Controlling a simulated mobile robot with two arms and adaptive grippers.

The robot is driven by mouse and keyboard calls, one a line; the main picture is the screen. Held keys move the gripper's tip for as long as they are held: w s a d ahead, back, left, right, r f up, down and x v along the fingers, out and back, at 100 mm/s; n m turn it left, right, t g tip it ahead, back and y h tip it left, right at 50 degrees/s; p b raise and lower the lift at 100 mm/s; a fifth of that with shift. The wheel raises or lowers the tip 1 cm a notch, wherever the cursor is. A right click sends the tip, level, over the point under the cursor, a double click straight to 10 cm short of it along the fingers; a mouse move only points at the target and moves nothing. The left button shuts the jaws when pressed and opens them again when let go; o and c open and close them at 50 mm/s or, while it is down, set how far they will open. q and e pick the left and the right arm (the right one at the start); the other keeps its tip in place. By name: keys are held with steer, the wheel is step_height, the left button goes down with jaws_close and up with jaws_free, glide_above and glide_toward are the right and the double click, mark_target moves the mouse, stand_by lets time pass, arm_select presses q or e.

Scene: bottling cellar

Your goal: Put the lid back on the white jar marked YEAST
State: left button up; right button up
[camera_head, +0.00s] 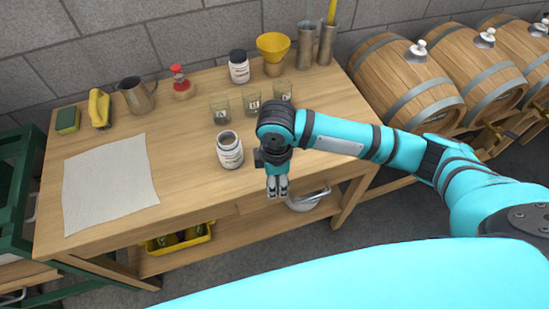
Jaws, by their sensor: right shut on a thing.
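An open white jar (230,153) with a dark mouth and a printed label stands upright near the middle of the table; its lettering is too small to read. My right gripper (278,190) is just right of it and nearer me, pointing down by the table's front edge, apart from the jar. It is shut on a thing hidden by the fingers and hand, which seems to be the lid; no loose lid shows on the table. My left gripper is out of view.
A second white jar (239,69) wears a dark lid at the back, beside a yellow funnel (273,46). Small labelled glasses (220,109) stand behind the open jar. A white cloth (108,183) lies left; the wood between cloth and jar is clear. Barrels (400,85) stand right.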

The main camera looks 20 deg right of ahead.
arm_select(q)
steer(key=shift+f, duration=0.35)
arm_select(e)
steer(key=s, duration=0.2)
steer(key=s+a, duration=0.1)
steer(key=s, duration=0.1)
steer(key=shift+s+a+r, duration=0.1)
steer(key=shift+s+r, duration=0.1)
steer(key=shift+s, duration=0.2)
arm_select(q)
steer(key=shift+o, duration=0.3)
